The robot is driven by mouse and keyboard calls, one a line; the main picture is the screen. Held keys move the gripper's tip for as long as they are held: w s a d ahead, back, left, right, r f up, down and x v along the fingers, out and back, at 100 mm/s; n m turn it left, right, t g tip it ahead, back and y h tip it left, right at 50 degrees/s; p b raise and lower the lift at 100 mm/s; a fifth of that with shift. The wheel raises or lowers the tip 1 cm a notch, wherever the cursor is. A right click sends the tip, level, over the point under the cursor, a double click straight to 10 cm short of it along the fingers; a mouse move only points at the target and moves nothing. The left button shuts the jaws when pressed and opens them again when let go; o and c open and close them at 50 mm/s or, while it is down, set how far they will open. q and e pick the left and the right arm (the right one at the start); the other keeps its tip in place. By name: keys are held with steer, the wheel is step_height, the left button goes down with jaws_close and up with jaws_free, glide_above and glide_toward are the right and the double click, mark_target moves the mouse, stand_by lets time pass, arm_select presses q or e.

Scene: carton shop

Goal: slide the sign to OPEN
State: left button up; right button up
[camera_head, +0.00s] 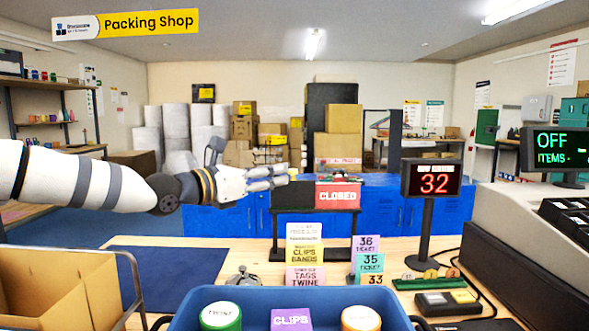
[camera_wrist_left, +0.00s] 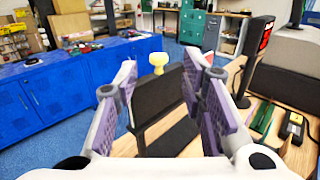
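The sign stands on the counter in a black frame (camera_head: 355,238). Its red panel reading CLOSED (camera_head: 337,195) shows at the right, beside a black panel (camera_head: 293,197) at the left. My left gripper (camera_head: 283,176) is at the top left of the sign. In the left wrist view, its purple-padded fingers (camera_wrist_left: 160,78) are apart, with the black board (camera_wrist_left: 158,103) and a yellow knob (camera_wrist_left: 158,61) seen between them. The knob stands at the board's top edge; I cannot tell whether a finger touches it. No OPEN lettering shows. My right gripper is out of view.
A display reading 32 (camera_head: 432,178) stands on a post right of the sign. Ticket cards (camera_head: 367,262) and label cards (camera_head: 305,251) stand in front. A blue tray (camera_head: 290,296) lies nearest. A blue mat (camera_head: 180,275) and an open carton (camera_head: 55,290) are at the left.

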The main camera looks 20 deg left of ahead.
mark_target(290, 171)
arm_select(q)
steer(key=b+x, duration=0.1)
steer(key=x, duration=0.2)
steer(key=f+x, duration=0.1)
steer(key=x, duration=0.2)
steer(key=shift+w+f+b, duration=0.15)
steer(key=shift+w+b, duration=0.1)
steer(key=shift+b, duration=0.1)
steer(key=shift+w+d+r, duration=0.25)
steer(key=shift+w+r, duration=0.1)
steer(key=shift+r, duration=0.35)
steer(key=o, duration=0.3)
steer(key=shift+a, duration=0.1)
steer(key=shift+w, duration=0.2)
steer(key=c, duration=0.9)
jaws_close()
steer(key=shift+f, duration=0.15)
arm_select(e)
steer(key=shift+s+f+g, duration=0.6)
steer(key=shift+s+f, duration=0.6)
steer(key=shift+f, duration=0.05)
